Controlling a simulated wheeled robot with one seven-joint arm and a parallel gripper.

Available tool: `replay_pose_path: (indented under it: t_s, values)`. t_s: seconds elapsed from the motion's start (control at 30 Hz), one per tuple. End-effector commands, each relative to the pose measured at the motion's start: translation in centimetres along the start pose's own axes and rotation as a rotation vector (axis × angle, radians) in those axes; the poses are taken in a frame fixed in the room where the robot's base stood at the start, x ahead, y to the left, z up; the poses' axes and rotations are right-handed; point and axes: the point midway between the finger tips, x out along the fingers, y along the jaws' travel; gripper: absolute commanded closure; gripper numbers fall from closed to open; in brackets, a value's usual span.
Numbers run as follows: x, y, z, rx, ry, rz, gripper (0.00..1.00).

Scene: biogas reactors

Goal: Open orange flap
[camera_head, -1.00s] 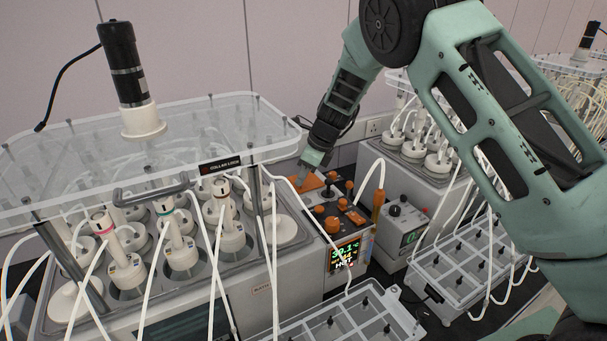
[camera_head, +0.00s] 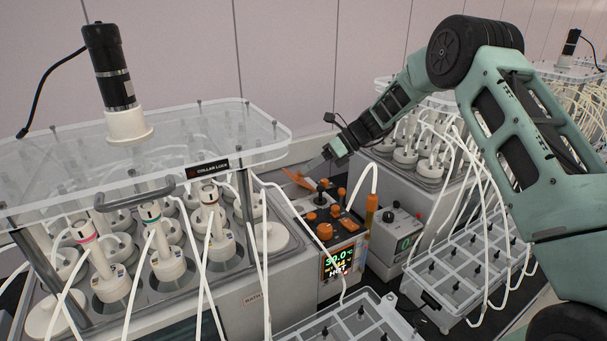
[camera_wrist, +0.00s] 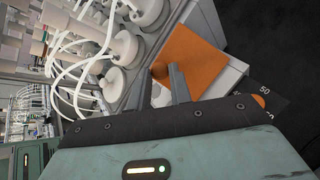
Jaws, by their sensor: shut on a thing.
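The orange flap (camera_head: 297,178) is on top of the reactor's control unit, behind the orange knobs. It stands tilted up, with a pale area showing below it. In the wrist view it is a flat orange plate (camera_wrist: 197,58) with a small orange grip at its near edge. My gripper (camera_head: 312,166) comes in from the upper right and touches the flap. In the wrist view its dark fingers (camera_wrist: 164,82) are shut on the flap at that grip. The exact contact is partly hidden by the fingers.
Orange knobs and a black lever sit on the control panel (camera_head: 325,215), above a lit display (camera_head: 340,258). A clear lid (camera_head: 150,150) over white-capped bottles is close on the left. A grey box (camera_head: 395,232) and white tubes stand on the right.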

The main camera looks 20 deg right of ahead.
Motion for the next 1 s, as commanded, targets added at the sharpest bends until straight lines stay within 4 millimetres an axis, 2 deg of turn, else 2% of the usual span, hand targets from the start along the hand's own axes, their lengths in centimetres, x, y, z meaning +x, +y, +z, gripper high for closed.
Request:
replay_pose_path:
  t_s: [0.5,1.0]
  values:
    - [-2.9,-2.4,-1.4,0.126,-0.329,0.299,1.00]
    - [-3.9,-3.4,-2.1,0.183,-0.473,0.436,1.00]
